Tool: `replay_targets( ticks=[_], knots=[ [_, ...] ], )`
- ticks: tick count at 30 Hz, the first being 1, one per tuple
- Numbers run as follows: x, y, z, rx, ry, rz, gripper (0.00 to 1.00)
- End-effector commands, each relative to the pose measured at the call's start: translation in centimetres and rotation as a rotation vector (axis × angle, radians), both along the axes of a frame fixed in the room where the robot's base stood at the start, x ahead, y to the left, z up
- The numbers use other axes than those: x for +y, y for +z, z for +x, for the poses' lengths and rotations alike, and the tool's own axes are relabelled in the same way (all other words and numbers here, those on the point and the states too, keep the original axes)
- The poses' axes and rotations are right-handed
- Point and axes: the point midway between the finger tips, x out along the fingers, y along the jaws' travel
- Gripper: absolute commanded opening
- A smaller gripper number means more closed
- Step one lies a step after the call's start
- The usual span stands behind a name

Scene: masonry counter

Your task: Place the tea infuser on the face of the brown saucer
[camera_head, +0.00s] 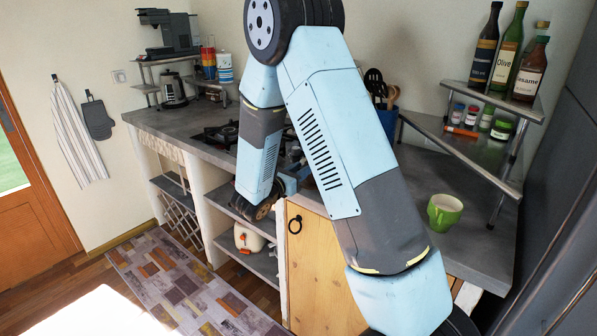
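My arm crosses the middle of the head view and bends down to the wrist at the counter's front edge. Only a small part of my gripper (291,183) shows beside the wrist. Its fingertips are hidden behind my own arm link, so I cannot see whether it is open or holds anything. I cannot make out the tea infuser or the brown saucer. My arm covers the middle stretch of the counter.
The grey counter (437,184) carries a green mug (444,212) at right. A tiered metal shelf (492,96) holds bottles and jars. A blue utensil pot (388,121) stands behind my arm. The hob (222,134), kettle (173,90) and coffee machine (170,33) are at left.

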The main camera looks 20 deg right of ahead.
Motion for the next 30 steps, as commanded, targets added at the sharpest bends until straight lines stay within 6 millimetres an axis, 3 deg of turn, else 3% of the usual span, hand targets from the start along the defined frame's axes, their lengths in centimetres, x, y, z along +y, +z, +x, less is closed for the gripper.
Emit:
replay_targets(
  ticks=[5, 15, 30],
  knots=[
    [0.0, 0.0, 0.0, 0.0, 0.0, 0.0, 0.47],
    [0.2, 0.3, -0.1, -0.001, 0.002, 0.001, 0.47],
    [7.1, 0.3, -5.3, -0.001, 0.005, 0.001, 0.47]
  ],
)
